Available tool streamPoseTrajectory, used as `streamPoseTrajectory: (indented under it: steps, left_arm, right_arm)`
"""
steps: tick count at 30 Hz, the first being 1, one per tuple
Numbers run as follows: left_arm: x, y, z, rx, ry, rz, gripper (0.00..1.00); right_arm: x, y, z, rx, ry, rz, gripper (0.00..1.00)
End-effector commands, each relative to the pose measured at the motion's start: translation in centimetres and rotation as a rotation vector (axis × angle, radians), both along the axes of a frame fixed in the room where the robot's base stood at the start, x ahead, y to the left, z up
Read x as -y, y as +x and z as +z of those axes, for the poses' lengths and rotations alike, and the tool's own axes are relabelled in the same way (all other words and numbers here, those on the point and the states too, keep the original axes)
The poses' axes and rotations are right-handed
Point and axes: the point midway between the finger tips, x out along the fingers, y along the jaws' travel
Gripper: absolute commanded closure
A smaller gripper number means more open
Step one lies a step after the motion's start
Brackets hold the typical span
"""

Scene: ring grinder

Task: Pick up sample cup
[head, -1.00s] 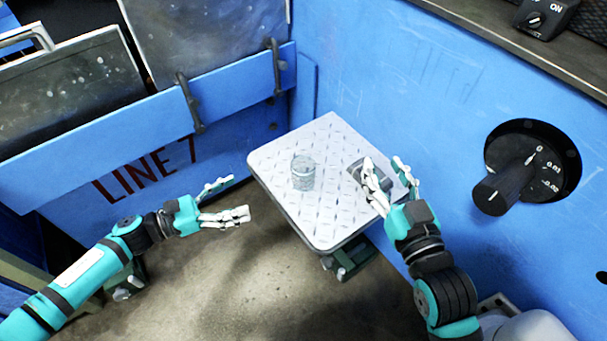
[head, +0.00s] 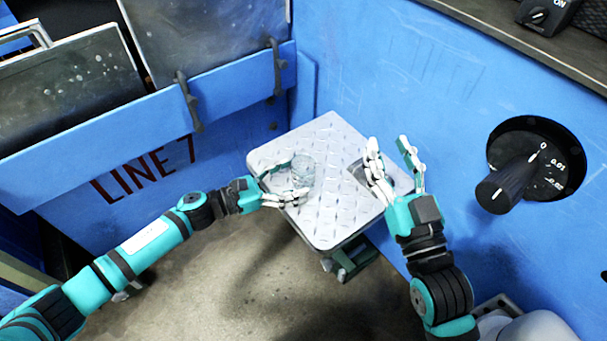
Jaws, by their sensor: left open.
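The sample cup (head: 303,170), a small clear-grey cylinder, stands upright on the left part of a diamond-plate metal table (head: 325,225). My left gripper (head: 296,180) reaches over the table's left edge. It is open, with one finger at the cup's far-left side and the other at its near side. I cannot tell whether the fingers touch the cup. My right gripper (head: 388,142) is open with its fingers apart, over the right part of the table. A dark object (head: 358,170) on the table is partly hidden behind its fingers.
A blue wall with a black dial knob (head: 505,187) rises at the right of the table. A blue panel marked LINE 7 (head: 145,170) with dark brackets stands at the back left. The table's front middle is clear.

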Motion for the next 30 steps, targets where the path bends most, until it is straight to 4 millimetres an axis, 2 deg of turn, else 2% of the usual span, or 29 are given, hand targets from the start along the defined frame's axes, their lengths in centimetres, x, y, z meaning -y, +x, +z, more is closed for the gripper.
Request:
streamPoseTrajectory:
  steps: [1, 6, 15, 28, 30]
  left_arm:
    - [1.0, 0.4, 0.0, 0.003, -0.002, -0.002, 0.21]
    - [2.8, 1.3, -0.2, 0.001, 0.0, 0.0, 0.21]
    - [3.1, 1.4, -0.2, 0.0, 0.0, 0.0, 0.22]
    - [3.1, 1.4, -0.1, 0.0, 0.0, 0.0, 0.78]
    - [3.1, 1.4, -0.1, 0.0, 0.0, 0.0, 0.79]
  right_arm:
    - [0.0, -0.1, 0.2, 0.019, 0.006, 0.001, 0.6]
    - [-0.1, -0.3, 1.3, 0.077, 0.021, 0.005, 0.6]
    - [-0.1, -0.4, 1.5, 0.09, 0.024, 0.006, 0.6]
    - [-0.1, -0.4, 1.5, 0.089, 0.024, 0.005, 0.6]
    - [-0.1, -0.4, 1.5, 0.089, 0.024, 0.005, 0.6]
